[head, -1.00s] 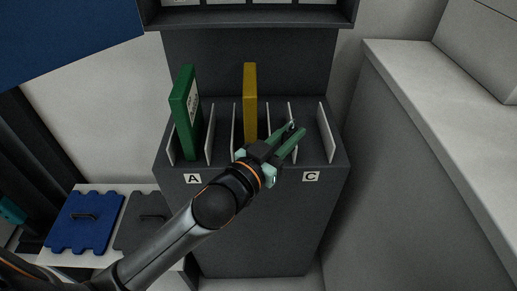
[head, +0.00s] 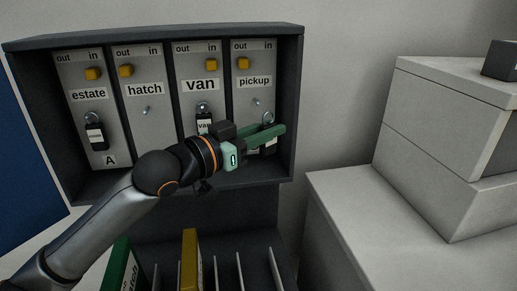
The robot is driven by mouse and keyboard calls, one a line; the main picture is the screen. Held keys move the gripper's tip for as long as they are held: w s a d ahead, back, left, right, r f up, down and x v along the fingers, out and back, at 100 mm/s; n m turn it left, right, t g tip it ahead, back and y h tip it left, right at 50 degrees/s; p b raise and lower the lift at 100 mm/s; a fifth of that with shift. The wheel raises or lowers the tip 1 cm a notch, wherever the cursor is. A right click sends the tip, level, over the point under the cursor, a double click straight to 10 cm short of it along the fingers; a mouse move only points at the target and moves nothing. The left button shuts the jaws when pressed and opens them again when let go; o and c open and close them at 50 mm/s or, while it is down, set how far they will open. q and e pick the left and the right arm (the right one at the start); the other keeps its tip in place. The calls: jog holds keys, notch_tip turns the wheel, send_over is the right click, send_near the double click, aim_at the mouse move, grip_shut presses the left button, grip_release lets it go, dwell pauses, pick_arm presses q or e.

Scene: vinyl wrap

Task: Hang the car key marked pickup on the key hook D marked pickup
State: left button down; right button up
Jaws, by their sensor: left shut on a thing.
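The pickup panel (head: 250,82) is the rightmost panel in the key cabinet. Its small hook (head: 256,101) is bare, just above my gripper. My left gripper (head: 279,133) is in front of the lower part of this panel, shut on a car key. The key's ring (head: 268,118) shows above the fingers and its dark fob (head: 271,147) hangs below them. The ring appears slightly below and right of the hook, apart from it. Any marking on the fob is hidden or too small to read, and the fingers hide the panel's letter. My right gripper is out of view.
Keys hang on the estate (head: 95,135) and van (head: 203,118) panels; the hatch hook (head: 146,110) is bare. The pickup panel's yellow slider (head: 242,63) is at "out". A folder rack (head: 235,244) is below, and pale boxes (head: 440,150) stand right.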

pick_arm(q)
jog(key=shift+w+r, duration=0.15)
jog(key=shift+r, duration=0.15)
jog(key=w+b, duration=0.1)
jog(key=w, duration=0.2)
jog(key=w+a+f+b, duration=0.1)
jog(key=w, duration=0.2)
jog(key=w+a+b, duration=0.1)
jog(key=w, duration=0.3)
jog(key=shift+a+f, duration=0.15)
dwell(0.6)
